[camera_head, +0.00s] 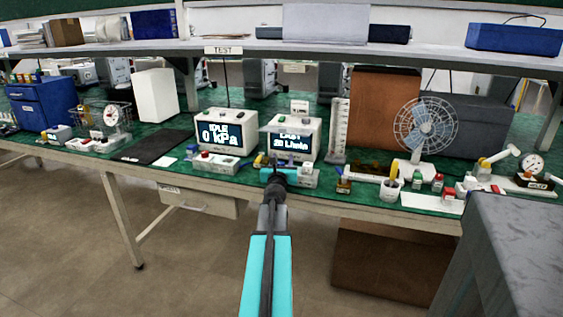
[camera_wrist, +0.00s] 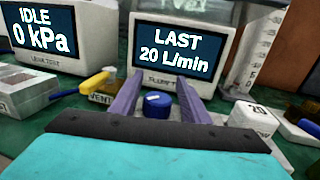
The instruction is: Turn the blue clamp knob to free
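The blue clamp knob (camera_wrist: 157,104) is a short round cap with a small white mark on top. In the wrist view it shows between the two purple-grey fingers of my gripper (camera_wrist: 159,84). The fingers are apart, with a visible gap on each side of the knob. Whether the fingertips are level with the knob or above it is hard to tell. In the head view my gripper (camera_head: 276,168) is at the bench in front of the display reading LAST 20 L/min (camera_head: 292,140), and I cannot make out the knob clearly there.
A yellow-handled lever (camera_wrist: 97,83) by a VENT label is left of the fingers. A white block marked 20 (camera_wrist: 254,117) is to the right. The IDLE 0 kPa display (camera_head: 222,134) stands left. A fan (camera_head: 425,126) stands further right, and a shelf (camera_head: 350,53) runs above.

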